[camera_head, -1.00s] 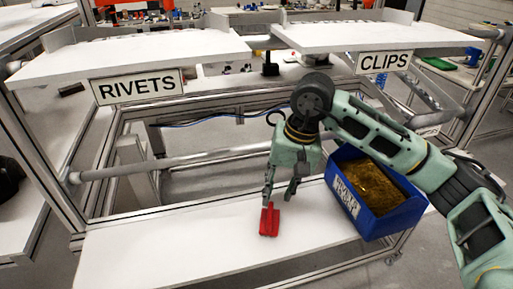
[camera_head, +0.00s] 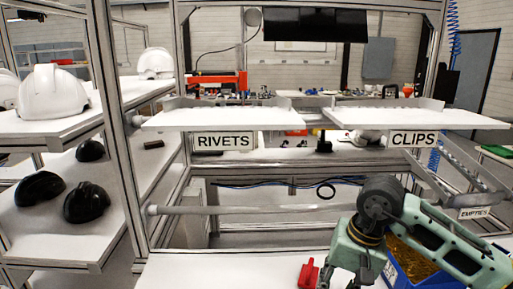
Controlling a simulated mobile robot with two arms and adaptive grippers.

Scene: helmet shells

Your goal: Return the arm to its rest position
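My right arm comes in from the right, over the front white table (camera_head: 215,270). Its gripper points down at the bottom edge of the view, with only its upper part (camera_head: 327,274) showing; the fingertips are cut off or hidden, so I cannot tell whether it is open or shut. A red piece (camera_head: 308,273) stands on the table just left of this gripper; I cannot tell whether they touch. My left arm and gripper are not in view.
A blue bin (camera_head: 398,274) with yellowish contents stands partly behind my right arm. Above are the shelves labelled RIVETS (camera_head: 223,141) and CLIPS (camera_head: 413,138). White helmet shells (camera_head: 52,92) and black shells (camera_head: 87,201) sit on racks at the left. The table's left part is clear.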

